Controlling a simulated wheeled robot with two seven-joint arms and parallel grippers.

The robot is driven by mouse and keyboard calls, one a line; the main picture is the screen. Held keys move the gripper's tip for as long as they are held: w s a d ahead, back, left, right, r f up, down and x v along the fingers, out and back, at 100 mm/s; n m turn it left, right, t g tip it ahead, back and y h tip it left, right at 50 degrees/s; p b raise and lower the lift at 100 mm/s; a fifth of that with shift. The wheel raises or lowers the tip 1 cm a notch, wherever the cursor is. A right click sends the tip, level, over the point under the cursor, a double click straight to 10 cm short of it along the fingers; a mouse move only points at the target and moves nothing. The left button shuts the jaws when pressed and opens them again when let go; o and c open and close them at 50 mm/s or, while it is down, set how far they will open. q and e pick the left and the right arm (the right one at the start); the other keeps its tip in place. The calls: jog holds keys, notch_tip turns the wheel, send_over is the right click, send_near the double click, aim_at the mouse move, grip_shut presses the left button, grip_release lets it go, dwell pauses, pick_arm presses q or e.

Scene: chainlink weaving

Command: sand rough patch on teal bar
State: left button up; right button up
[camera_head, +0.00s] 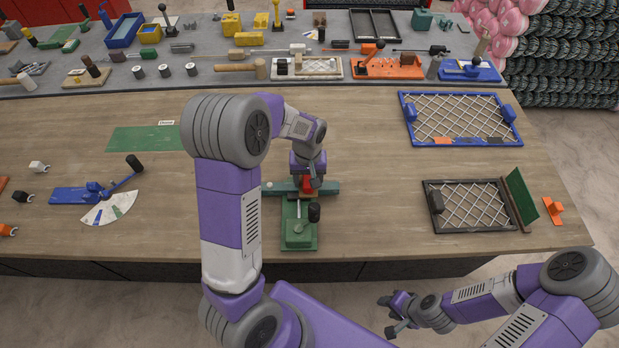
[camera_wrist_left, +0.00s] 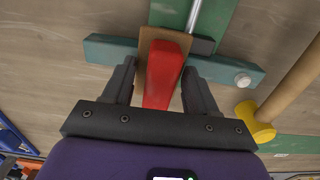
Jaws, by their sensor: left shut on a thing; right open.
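The teal bar (camera_head: 329,187) lies crosswise at the back of the green clamp fixture (camera_head: 298,240). It also shows in the left wrist view (camera_wrist_left: 108,50). A small pale, round, lumpy spot (camera_wrist_left: 242,79) sits near one end of the bar. My left gripper (camera_head: 309,178) is shut on a red block with a brown pad (camera_wrist_left: 168,75). The block is over the middle of the bar, beside the pale spot; whether the pad touches the bar I cannot tell. My right gripper (camera_head: 392,315) is open and empty, off the table's front edge.
A wooden mallet with a yellow head (camera_wrist_left: 263,120) lies near the bar. A blue lever gauge (camera_head: 75,195) stands to the left. A dark mesh frame (camera_head: 428,215) and a blue mesh frame (camera_head: 410,125) lie to the right. The tabletop between the clamp and frames is clear.

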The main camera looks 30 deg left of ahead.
pick_arm(q)
jog(key=shift+s+a, duration=0.8)
jog(key=shift+a, duration=0.35)
notch_tip(320, 180, up, 3)
jog(key=shift+f+p, duration=0.1)
jog(key=shift+p, duration=0.7)
jog(key=shift+r+p, duration=2.25)
jog(key=shift+r, duration=0.45)
pick_arm(e)
notch_tip(320, 180, up, 6)
jog(key=s, duration=0.1)
jog(key=shift+a, duration=0.3)
